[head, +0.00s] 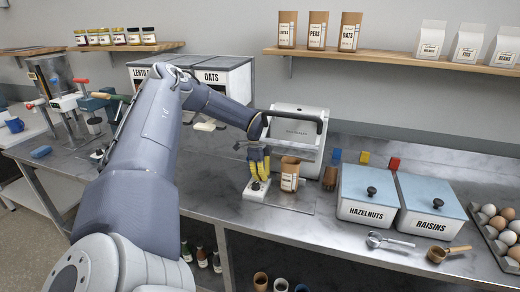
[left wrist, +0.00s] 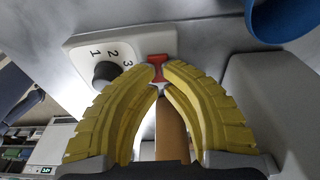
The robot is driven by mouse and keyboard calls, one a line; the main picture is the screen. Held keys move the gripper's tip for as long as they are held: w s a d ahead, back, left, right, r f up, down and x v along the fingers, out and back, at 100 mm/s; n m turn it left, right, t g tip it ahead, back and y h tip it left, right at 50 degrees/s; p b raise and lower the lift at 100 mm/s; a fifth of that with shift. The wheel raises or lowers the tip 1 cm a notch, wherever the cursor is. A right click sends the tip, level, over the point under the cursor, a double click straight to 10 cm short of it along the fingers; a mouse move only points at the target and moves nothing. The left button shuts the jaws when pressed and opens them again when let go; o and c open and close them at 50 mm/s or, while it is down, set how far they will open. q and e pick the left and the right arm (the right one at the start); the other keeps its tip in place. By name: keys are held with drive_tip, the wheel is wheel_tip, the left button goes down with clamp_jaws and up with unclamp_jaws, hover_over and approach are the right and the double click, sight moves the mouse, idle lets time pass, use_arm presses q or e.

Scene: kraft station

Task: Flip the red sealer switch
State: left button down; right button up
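The red sealer switch (left wrist: 157,68) sits on the edge of a white control panel (left wrist: 108,50) with a black dial and the numbers 1, 2, 3. In the head view this white panel (head: 256,190) lies on the counter in front of the silver sealer (head: 296,130); the switch is hidden there by my fingers. My left gripper (head: 258,172) points down over the panel. In the left wrist view its yellow fingertips (left wrist: 160,80) are together right at the red switch; whether they touch it I cannot tell. My right gripper is not in view.
A kraft bag (head: 290,174) stands just right of the gripper. Lidded bins of hazelnuts (head: 366,212) and raisins (head: 432,226), scoops (head: 388,240) and an egg tray (head: 502,247) fill the right side. Colored blocks (head: 364,158) lie behind the bins.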

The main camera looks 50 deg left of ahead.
use_arm(q)
drive_tip(key=shift+w+d+r, duration=0.1)
drive_tip(key=shift+r, duration=0.95)
drive_tip(key=shift+w+r, duration=0.1)
drive_tip(key=shift+r, duration=0.9)
drive_tip(key=shift+s+r, duration=0.15)
drive_tip(key=shift+r, duration=1.25)
